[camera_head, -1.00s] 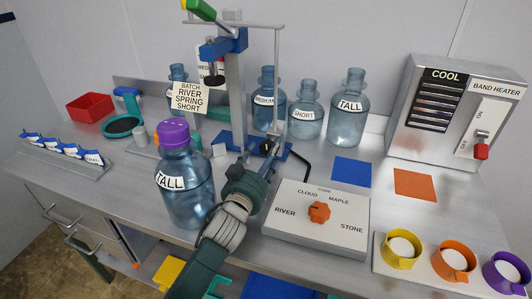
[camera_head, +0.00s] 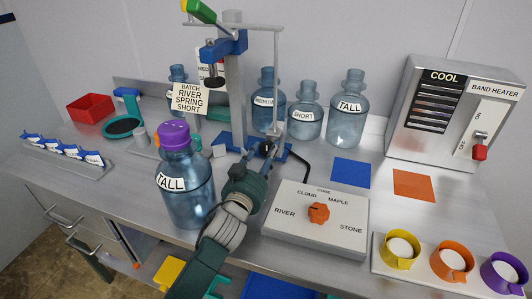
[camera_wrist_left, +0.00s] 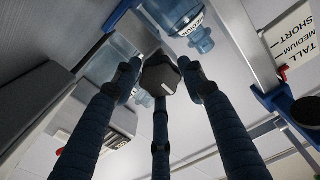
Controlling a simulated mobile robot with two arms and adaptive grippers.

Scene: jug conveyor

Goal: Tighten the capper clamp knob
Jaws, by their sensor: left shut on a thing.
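The capper stands at the back middle, with a grey column (camera_head: 236,95), a blue head bracket (camera_head: 222,45) and a green-handled lever (camera_head: 199,10). My left gripper (camera_head: 266,150) reaches to the capper's lower part, just above its blue base. In the left wrist view its fingers (camera_wrist_left: 162,78) close around a dark faceted clamp knob (camera_wrist_left: 158,72). The fingers and wrist mostly hide the knob in the head view. A scale reading tall, medium, short (camera_wrist_left: 292,38) is beside it in the wrist view. My right gripper is not in view.
A purple-capped tall jug (camera_head: 186,195) stands close left of my left arm. A selector box (camera_head: 318,225) with an orange dial is close on its right. More jugs (camera_head: 348,110) stand behind. A band heater (camera_head: 455,115) and cap cups (camera_head: 452,262) are at right.

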